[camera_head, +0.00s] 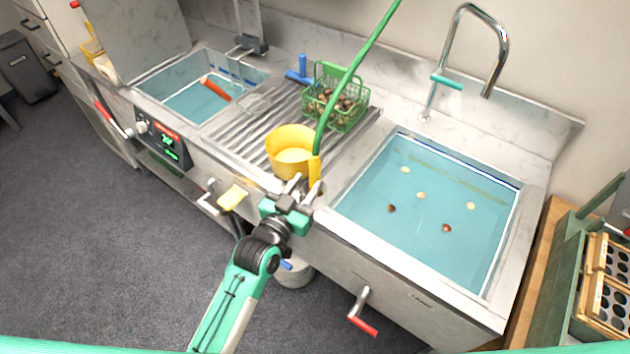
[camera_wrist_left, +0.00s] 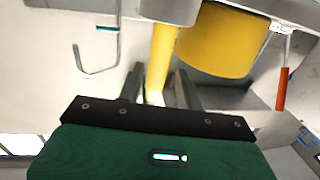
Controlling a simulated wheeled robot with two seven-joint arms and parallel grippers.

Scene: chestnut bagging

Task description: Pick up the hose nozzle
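The hose nozzle (camera_head: 315,172) is a yellow tube at the lower end of the green hose (camera_head: 350,75). It hangs upright at the counter's front edge, just right of the yellow pot (camera_head: 290,152). My left gripper (camera_head: 304,184) is at the nozzle's lower part. In the left wrist view the nozzle (camera_wrist_left: 160,58) stands between the two fingers, with gaps visible beside it, so the gripper looks open. Whether a finger touches it I cannot tell. My right gripper is out of view.
The right sink (camera_head: 430,215) holds water with several chestnuts. A green basket of chestnuts (camera_head: 335,105) stands behind the yellow pot on the ribbed drainboard. A tap (camera_head: 465,50) rises behind the right sink. A red-handled valve (camera_head: 362,315) sticks out below the counter front.

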